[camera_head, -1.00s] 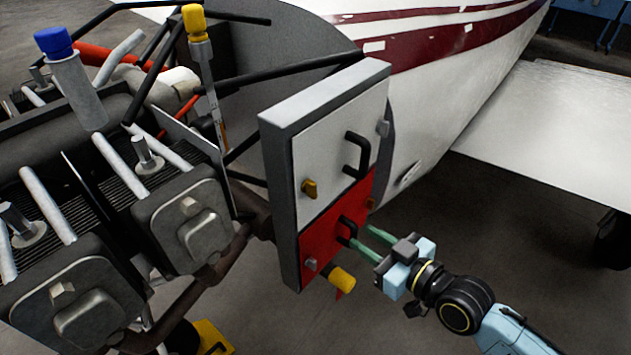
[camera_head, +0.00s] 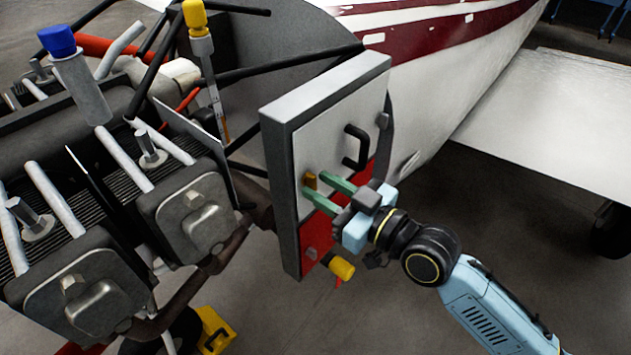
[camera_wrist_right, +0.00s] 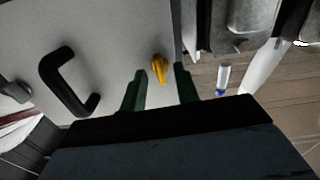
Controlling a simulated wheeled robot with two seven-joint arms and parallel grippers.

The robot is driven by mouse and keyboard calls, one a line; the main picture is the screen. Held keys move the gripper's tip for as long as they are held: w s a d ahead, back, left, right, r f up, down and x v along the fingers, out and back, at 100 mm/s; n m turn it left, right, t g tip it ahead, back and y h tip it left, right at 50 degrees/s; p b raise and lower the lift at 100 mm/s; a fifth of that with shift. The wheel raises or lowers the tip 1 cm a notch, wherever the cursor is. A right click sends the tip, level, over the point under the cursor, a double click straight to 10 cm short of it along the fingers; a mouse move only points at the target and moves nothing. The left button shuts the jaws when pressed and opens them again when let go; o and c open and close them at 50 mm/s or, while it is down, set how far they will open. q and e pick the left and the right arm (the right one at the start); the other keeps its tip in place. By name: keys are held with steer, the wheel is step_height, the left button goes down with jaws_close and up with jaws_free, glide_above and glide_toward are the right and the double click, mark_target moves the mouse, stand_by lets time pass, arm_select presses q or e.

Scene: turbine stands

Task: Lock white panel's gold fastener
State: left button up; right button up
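The white panel (camera_head: 325,140) is the upper part of a grey upright box. Its gold fastener (camera_head: 310,180) sits near its lower left corner. In the right wrist view the gold fastener (camera_wrist_right: 160,70) shows as a small elongated knob between and just ahead of the fingertips. My right gripper (camera_head: 318,186) is open, with its green fingers pointing at the fastener; the wrist view shows the fingers (camera_wrist_right: 162,85) apart with nothing between them. Contact with the fastener cannot be told. My left gripper is not in view.
A black handle (camera_head: 355,147) and a grey fastener (camera_head: 382,120) are on the white panel. The red panel (camera_head: 316,238) lies below, partly hidden by my gripper. A yellow knob (camera_head: 342,267) sticks out at the bottom. Engine parts (camera_head: 190,215) stand to the left.

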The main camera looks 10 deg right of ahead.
steer(key=shift+w+a, duration=0.35)
steer(key=shift+w, duration=0.1)
steer(key=shift+p, duration=0.3)
jaws_close()
steer(key=shift+o, duration=1.1)
jaws_free()
